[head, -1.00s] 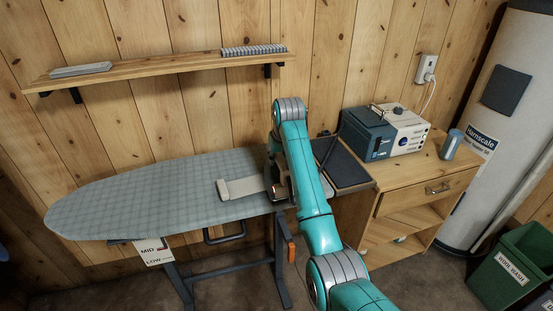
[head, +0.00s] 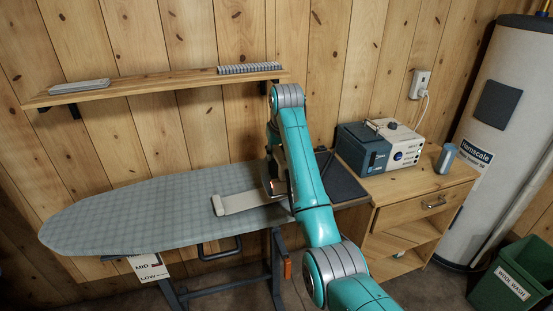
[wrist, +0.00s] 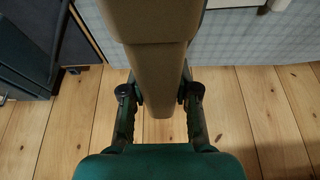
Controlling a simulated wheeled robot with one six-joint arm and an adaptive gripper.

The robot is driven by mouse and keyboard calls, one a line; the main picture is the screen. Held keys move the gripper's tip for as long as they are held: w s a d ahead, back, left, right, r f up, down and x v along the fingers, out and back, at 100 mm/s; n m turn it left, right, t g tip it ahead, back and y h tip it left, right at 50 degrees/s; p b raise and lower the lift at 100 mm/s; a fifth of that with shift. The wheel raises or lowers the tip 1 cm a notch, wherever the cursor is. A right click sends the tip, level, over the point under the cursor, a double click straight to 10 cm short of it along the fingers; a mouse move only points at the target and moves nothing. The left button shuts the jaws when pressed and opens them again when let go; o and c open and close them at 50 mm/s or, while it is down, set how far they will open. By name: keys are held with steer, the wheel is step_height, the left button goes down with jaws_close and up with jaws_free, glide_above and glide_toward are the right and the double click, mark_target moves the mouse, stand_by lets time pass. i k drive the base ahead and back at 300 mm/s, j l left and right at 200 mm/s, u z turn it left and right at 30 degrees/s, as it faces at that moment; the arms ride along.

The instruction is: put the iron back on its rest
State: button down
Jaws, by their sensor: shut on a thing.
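My gripper (wrist: 160,98) is shut on a brown, tapering thing, seemingly the iron's handle (wrist: 160,60), in the wrist view. In the head view my arm hides most of the iron; a dark edge with a small orange glow (head: 269,185) shows left of the arm, over the right part of the ironing board (head: 130,215). Whether it clears the board cannot be told. The dark flat rest (head: 345,185) is at the board's right end, right of my arm and partly hidden by it.
A pale strip (head: 245,202) lies on the board left of the iron. A blue and white box (head: 380,148) and a grey cylinder (head: 446,158) stand on the wooden cabinet (head: 420,192). A shelf (head: 160,88) is on the wall above. A green bin (head: 505,275) stands at lower right.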

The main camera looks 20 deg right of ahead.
mark_target(334, 177)
steer(key=l, duration=0.5)
steer(key=i+l, duration=0.15)
steer(key=l, duration=0.85)
steer(key=i+u, duration=0.05)
steer(key=i, duration=0.05)
